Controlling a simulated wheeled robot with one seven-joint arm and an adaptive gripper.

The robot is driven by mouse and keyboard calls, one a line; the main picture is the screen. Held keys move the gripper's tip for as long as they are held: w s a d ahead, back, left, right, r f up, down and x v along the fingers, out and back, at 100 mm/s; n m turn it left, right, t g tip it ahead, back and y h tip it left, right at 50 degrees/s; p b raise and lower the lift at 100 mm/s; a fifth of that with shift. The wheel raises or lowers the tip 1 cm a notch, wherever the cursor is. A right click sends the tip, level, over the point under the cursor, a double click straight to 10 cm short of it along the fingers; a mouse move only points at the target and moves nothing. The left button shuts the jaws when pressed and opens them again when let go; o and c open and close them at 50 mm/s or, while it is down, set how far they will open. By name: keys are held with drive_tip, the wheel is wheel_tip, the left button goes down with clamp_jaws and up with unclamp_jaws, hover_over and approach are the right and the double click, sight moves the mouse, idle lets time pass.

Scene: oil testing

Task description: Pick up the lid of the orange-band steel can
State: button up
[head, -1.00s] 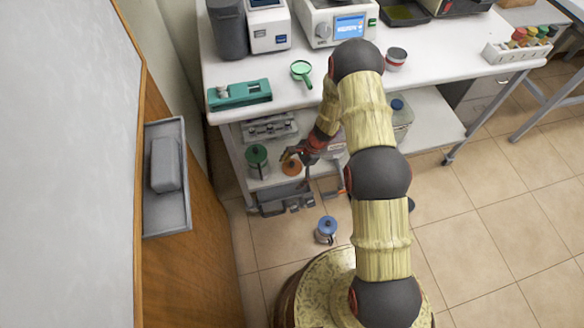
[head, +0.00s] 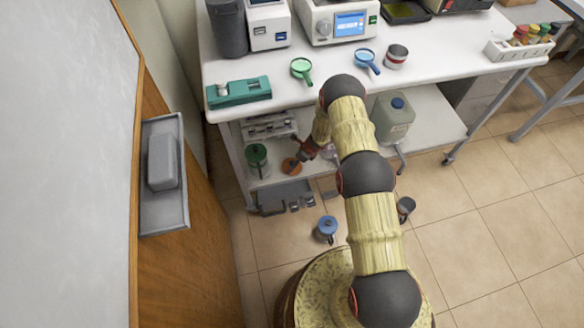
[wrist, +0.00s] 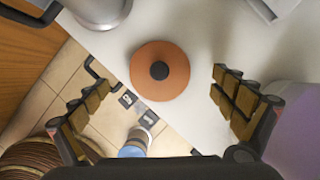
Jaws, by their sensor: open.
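The orange lid (wrist: 174,85) with a black centre knob shows from above in the wrist view, on the white lower shelf (wrist: 215,25). In the head view the orange lid (head: 290,167) shows beside a green-topped can (head: 257,163). The can body under the lid is hidden in the wrist view, and I cannot make it out in the head view. My gripper (wrist: 160,85) is open and empty, with a finger either side of the lid in the picture and apart from it. In the head view my gripper (head: 300,154) is over the lid's upper right edge.
A blue-topped can (head: 326,229) stands on the floor near the shelf's front. A dark-topped can (head: 405,207) is on the floor at right. The white bench top (head: 300,97) overhangs the shelf from above.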

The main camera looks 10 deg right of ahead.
sight(293, 163)
drive_tip(key=b+x, duration=0.2)
drive_tip(key=x, duration=0.2)
drive_tip(key=shift+f, duration=0.25)
drive_tip(key=shift+c, duration=0.5)
drive_tip(key=c, duration=1)
